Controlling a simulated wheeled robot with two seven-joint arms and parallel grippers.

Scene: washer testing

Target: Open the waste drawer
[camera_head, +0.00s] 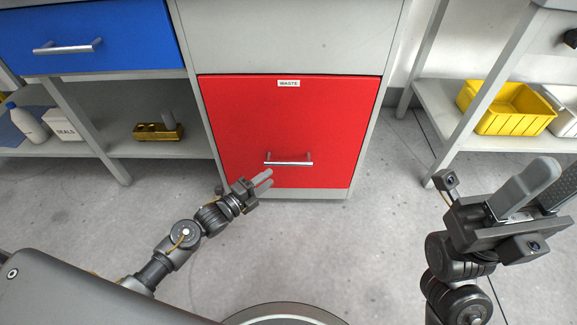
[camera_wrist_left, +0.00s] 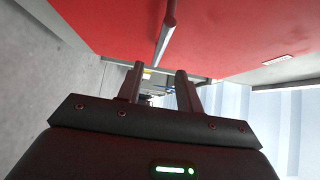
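The red waste drawer (camera_head: 290,120) has a "WASTE" label (camera_head: 288,83) at its top, and its front sits flush in the grey cabinet. Its silver bar handle (camera_head: 289,161) is low on the front. My left gripper (camera_head: 268,178) is open and empty, just below and left of the handle. In the left wrist view the two fingers (camera_wrist_left: 160,72) are apart, with the handle bar (camera_wrist_left: 165,40) beyond their tips and in line with the gap; I see no contact. My right gripper (camera_head: 540,178) is at the right, fingers apart, empty, away from the drawer.
A blue drawer (camera_head: 90,30) with its own handle is at upper left, above a shelf with a white bottle (camera_head: 27,124), a seals box (camera_head: 65,123) and a brass-coloured block (camera_head: 157,132). A yellow bin (camera_head: 508,108) is on the right shelf. Floor before the drawer is clear.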

